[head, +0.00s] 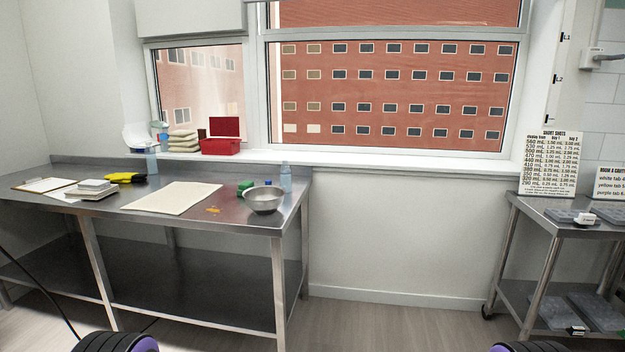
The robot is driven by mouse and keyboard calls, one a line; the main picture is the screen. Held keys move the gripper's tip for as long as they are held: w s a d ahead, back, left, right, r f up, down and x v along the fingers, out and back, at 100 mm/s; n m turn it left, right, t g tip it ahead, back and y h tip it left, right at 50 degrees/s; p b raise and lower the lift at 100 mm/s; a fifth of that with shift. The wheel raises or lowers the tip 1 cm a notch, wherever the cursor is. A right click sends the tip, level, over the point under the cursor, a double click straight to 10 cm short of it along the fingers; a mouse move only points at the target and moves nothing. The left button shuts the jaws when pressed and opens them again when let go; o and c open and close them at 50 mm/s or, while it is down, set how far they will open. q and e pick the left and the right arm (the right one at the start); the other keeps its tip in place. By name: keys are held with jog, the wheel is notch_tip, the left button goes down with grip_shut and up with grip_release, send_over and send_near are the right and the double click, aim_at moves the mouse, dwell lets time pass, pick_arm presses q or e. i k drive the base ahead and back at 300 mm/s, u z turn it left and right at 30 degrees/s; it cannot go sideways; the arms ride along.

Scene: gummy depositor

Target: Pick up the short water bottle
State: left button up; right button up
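A clear bluish bottle (286,178) stands upright at the right end of the steel table (240,218), behind a metal bowl. A second clear bottle-like container (152,162) stands at the back of the table, below the left window. Both are small in view, and I cannot tell for sure which is the short water bottle. Neither of my grippers is in view; only dark, purple-edged parts of my body show at the bottom edge.
Near the right bottle are the metal bowl (264,199) and a green item (245,187). A beige mat (172,198) lies mid-table, with a yellow-black tool (125,178) to its left. A second steel table (575,222) stands at right. Floor between the tables is clear.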

aim_at(285, 171)
jog(key=z, duration=0.4)
jog(key=i, duration=1.7)
jog(key=u, duration=0.65)
